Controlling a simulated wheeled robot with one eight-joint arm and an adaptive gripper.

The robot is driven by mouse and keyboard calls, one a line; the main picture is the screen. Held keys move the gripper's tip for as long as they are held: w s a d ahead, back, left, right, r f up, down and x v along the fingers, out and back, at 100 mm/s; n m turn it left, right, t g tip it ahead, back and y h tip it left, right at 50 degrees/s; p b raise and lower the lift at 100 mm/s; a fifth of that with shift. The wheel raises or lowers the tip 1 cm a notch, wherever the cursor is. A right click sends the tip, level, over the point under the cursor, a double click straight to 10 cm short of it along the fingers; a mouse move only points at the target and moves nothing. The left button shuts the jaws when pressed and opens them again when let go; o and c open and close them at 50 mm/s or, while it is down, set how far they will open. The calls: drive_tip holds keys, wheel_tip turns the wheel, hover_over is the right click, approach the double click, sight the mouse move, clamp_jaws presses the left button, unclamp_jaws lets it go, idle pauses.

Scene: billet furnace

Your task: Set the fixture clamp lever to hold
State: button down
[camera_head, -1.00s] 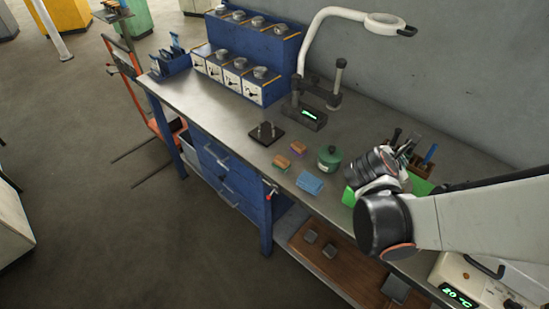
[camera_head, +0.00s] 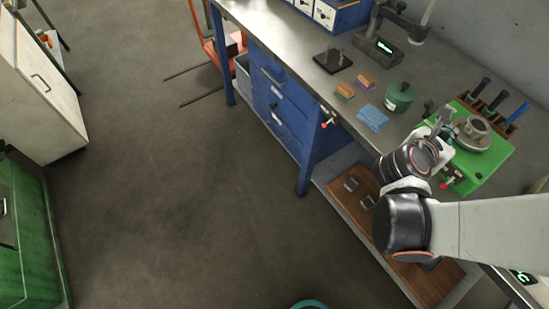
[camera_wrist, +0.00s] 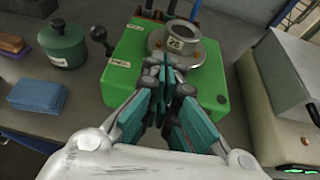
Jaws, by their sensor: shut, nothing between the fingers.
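The green fixture block (camera_head: 490,155) sits on the bench at the right, with a round metal piece (camera_head: 474,130) on top. In the wrist view the green block (camera_wrist: 128,50) lies just beyond my fingers, and the metal piece (camera_wrist: 178,43) is partly behind them. A lever with a black ball knob (camera_wrist: 99,35) stands at the block's left edge, apart from my fingers. White labels on the block are too small to read. My gripper (camera_wrist: 166,68) is shut and empty over the near part of the block. In the head view my gripper (camera_head: 441,122) is beside the metal piece.
A green lidded pot (camera_wrist: 63,44) and a blue cloth (camera_wrist: 37,95) lie left of the block. A pale box-shaped device (camera_wrist: 272,110) stands close on the right. A tool rack (camera_head: 495,103) is behind the block.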

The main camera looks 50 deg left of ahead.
drive_tip(key=n+y+b, duration=0.2)
approach(428, 111)
drive_tip(key=w+a+f, duration=0.1)
drive_tip(key=w, duration=0.2)
drive_tip(key=shift+s+a, duration=0.1)
drive_tip(key=shift+s, duration=0.15)
drive_tip(key=shift+r, duration=0.1)
